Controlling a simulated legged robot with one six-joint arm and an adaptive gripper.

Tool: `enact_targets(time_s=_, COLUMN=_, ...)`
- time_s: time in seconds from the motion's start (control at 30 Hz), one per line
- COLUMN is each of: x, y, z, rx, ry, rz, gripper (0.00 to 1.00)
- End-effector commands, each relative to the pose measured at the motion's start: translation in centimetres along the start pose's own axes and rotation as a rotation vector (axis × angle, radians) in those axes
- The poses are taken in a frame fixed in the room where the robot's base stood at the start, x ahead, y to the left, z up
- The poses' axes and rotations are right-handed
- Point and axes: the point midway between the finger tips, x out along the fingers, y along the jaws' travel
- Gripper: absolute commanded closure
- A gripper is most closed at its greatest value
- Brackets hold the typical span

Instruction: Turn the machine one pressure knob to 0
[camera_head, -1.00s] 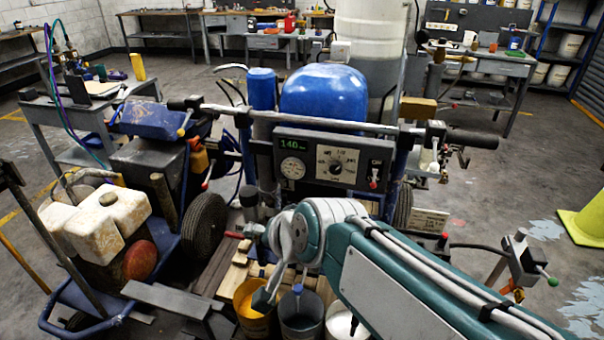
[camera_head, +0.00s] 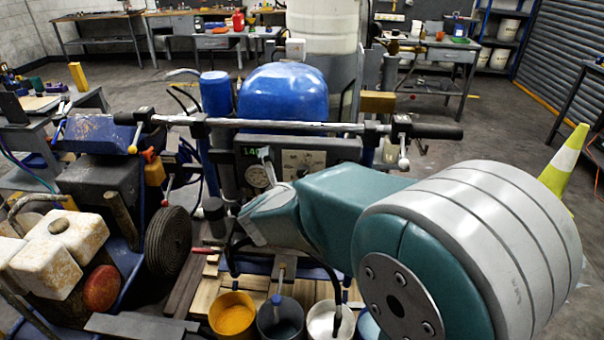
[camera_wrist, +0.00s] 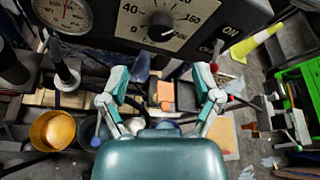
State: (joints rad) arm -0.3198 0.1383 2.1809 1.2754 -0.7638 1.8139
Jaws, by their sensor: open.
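The machine's dark control panel (camera_head: 344,152) hangs under the handlebar, partly hidden by my arm in the head view. Its green display (camera_head: 253,150) appears to read 140. The black pressure knob (camera_wrist: 160,25) sits on a numbered dial at the top of the wrist view, with 0 at its lower left; its exact setting is unclear. My gripper (camera_wrist: 162,78) is open and empty, its two fingers spread below the panel's lower edge in the picture, apart from the knob. In the head view a pale finger shows in front of the panel.
A round gauge (camera_wrist: 64,13) is left of the knob and an ON switch (camera_wrist: 216,50) is right of it. The handlebar (camera_head: 290,125) runs above the panel. A yellow paint bucket (camera_head: 232,316) and other buckets stand below.

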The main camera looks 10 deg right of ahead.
Motion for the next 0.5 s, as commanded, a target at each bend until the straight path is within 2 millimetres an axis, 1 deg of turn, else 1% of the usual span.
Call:
enact_targets(time_s=0.03, x=1.1, y=-0.1, z=-0.1, rx=0.000, ry=0.004, rz=-0.003, gripper=0.18)
enact_targets(time_s=0.3, x=6.0, y=0.1, z=-0.1, rx=-0.003, ry=0.001, rz=0.000, gripper=0.18)
enact_targets(time_s=0.4, x=7.4, y=0.0, z=0.0, rx=-0.002, ry=0.001, rz=-0.001, gripper=0.18)
enact_targets(time_s=0.5, x=8.3, y=0.1, z=0.0, rx=-0.003, ry=-0.001, rz=0.001, gripper=0.18)
